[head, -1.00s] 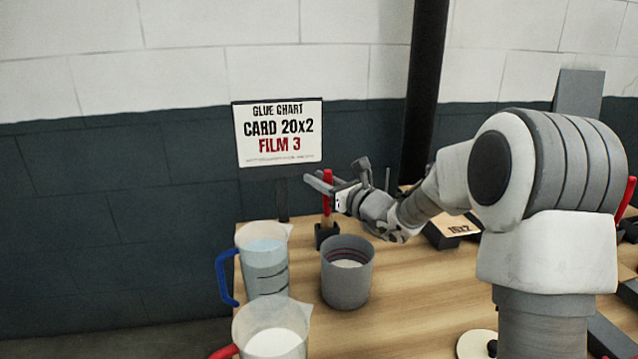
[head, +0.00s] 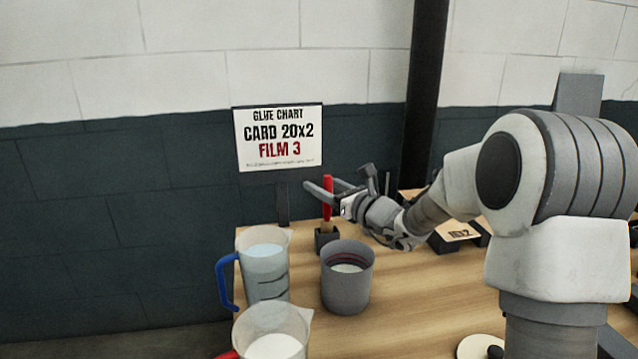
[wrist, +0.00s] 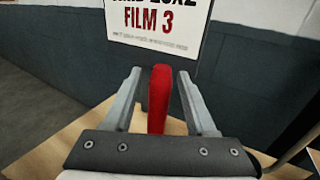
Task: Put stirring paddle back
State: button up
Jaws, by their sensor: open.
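The stirring paddle (head: 327,196) has a red handle and stands upright in a small dark holder (head: 326,239) at the back left of the table. My gripper (head: 319,186) is open at the height of the red handle. In the wrist view the red handle (wrist: 159,98) stands between the two open fingers (wrist: 158,90), with a gap on each side. The paddle's lower end is hidden in the holder.
A grey pot (head: 347,280) stands just in front of the holder. A blue-handled jug (head: 265,262) and a red-handled jug (head: 272,335) stand at the left. A sign (head: 278,138) stands behind. A labelled box (head: 458,235) lies to the right.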

jog(key=p+v, duration=0.1)
jog(key=v, duration=1)
jog(key=s+a+n+g, duration=0.4)
jog(key=s+n+g, duration=0.1)
jog(key=s+n, duration=0.35)
jog(key=s+a+n+g, duration=0.5)
jog(key=s+n, duration=0.2)
jog(key=s, duration=0.3)
jog(key=s+d+f+n+t+h, duration=0.1)
jog(key=s+d+f+n+h, duration=0.1)
jog(key=s+d+n+h, duration=0.9)
jog(key=s+d+n, duration=0.1)
jog(key=d+n, duration=0.1)
jog(key=d, duration=0.1)
jog(key=shift+s+d, duration=0.3)
jog(key=shift+d, duration=0.05)
jog(key=shift+s, duration=0.1)
